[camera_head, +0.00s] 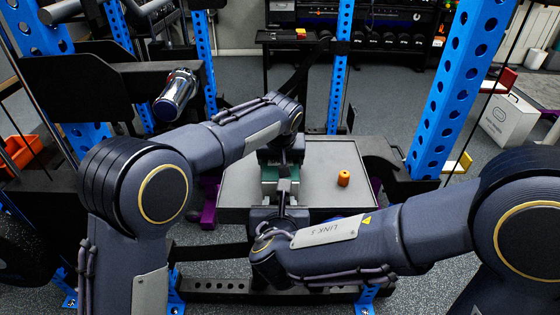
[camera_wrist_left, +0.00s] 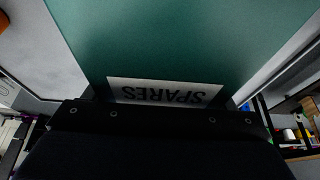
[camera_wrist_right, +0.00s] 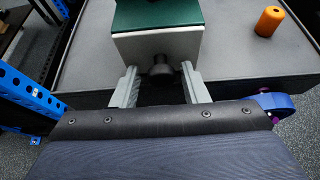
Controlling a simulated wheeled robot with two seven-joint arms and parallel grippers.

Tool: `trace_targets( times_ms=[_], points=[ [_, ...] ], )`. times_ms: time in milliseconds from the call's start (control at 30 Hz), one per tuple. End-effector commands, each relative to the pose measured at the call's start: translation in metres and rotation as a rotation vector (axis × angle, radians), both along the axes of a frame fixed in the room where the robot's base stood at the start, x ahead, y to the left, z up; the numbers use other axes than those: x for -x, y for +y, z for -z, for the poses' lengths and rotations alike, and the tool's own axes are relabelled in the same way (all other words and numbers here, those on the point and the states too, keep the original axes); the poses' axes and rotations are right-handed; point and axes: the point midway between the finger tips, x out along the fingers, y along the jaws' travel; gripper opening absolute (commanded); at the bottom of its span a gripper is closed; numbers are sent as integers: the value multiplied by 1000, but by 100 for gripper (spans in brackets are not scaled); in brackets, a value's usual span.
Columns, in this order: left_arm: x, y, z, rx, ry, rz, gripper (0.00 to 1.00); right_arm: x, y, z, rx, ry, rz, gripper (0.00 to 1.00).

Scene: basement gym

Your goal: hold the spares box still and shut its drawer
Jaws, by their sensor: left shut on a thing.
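The green spares box (camera_head: 269,173) stands on the grey table between my two grippers. In the left wrist view its green top (camera_wrist_left: 180,40) fills the upper part, with a white SPARES label (camera_wrist_left: 165,93) upside down. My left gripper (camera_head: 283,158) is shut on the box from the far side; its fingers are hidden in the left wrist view. In the right wrist view the box shows a pale grey front (camera_wrist_right: 135,48) with a dark round knob (camera_wrist_right: 161,66). My right gripper (camera_wrist_right: 161,82) is open, its fingers apart on either side of the knob.
The grey tabletop (camera_head: 318,165) is mostly clear around the box. A small orange cylinder (camera_head: 343,178) stands on it to the right and also shows in the right wrist view (camera_wrist_right: 269,21). Blue rack posts (camera_head: 449,95) stand at both sides of the table.

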Motion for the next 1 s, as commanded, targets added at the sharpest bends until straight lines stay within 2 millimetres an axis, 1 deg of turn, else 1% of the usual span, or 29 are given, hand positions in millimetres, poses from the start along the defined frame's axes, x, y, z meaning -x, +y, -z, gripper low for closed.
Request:
trace_targets(
  times_ms=[33, 200, 333, 1000],
  points=[
    [3, -1, 1, -2, 10, 2, 48, -2, -2, -2, 0, -5, 7, 49],
    [3, 0, 2, -3, 10, 3, 48, -2, -2, -2, 0, -6, 8, 49],
    [2, 0, 2, -4, 9, 3, 48, 1, -2, -4, -1, -7, 6, 49],
    [0, 1, 1, -4, 1, -1, 48, 51, 0, -26, 0, -4, 0, 49]
  ],
)
